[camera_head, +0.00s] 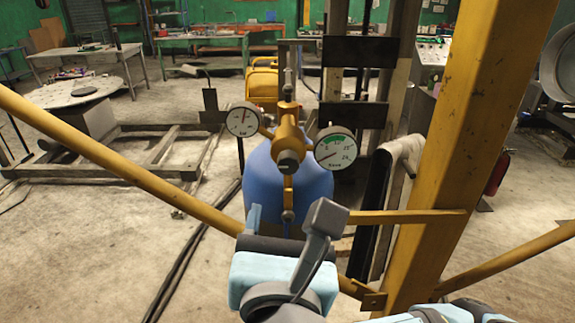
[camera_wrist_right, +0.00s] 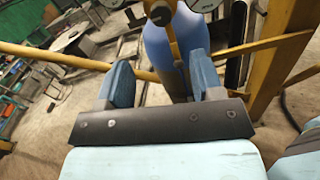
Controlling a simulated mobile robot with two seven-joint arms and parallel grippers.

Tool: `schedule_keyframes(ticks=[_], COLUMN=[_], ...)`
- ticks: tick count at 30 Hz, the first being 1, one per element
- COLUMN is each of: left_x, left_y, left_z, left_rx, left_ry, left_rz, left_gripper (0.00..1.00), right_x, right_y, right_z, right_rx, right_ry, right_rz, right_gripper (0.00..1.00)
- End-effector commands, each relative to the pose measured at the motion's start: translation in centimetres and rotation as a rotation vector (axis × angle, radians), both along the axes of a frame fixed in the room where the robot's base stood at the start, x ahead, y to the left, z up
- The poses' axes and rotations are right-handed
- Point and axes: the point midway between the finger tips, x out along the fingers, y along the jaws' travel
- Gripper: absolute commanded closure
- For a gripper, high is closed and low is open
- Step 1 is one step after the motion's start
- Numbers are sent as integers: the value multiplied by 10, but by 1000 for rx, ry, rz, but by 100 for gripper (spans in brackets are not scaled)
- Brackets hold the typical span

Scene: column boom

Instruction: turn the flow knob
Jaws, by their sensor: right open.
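The flow knob (camera_head: 288,163) is a dark, round-faced knob on the front of a brass regulator (camera_head: 290,132), between two round gauges. It also shows at the top of the right wrist view (camera_wrist_right: 161,14). My right gripper (camera_head: 278,216) is below the knob in the head view, nearer to me and apart from it. In the right wrist view its two blue fingers (camera_wrist_right: 161,72) stand wide apart with nothing between them. In the head view a grey bracket hides part of this gripper. My left gripper is not in view.
A blue cylinder (camera_head: 262,188) stands behind the regulator. The left gauge (camera_head: 242,120) and right gauge (camera_head: 335,147) flank the knob. A thick yellow column (camera_head: 480,130) rises on the right, with yellow braces (camera_head: 110,157) crossing low. Open concrete floor lies left.

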Motion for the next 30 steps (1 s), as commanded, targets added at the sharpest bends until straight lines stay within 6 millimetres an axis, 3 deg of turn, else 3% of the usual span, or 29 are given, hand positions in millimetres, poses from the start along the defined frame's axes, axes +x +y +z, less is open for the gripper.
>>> schedule_keyframes(ticks=[9,15,21,30], left_x=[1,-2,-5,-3], left_y=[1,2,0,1], left_z=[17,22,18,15], left_rx=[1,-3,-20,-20], left_ry=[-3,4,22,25], left_rz=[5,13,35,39], left_gripper=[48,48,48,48], right_x=[68,103,119,122], right_y=[-3,-4,-3,-3], right_z=[3,2,1,0], right_rx=[-1,1,3,4], right_ry=[2,0,2,2], right_rz=[-6,-3,-1,1], right_gripper=[39,39,39,39])
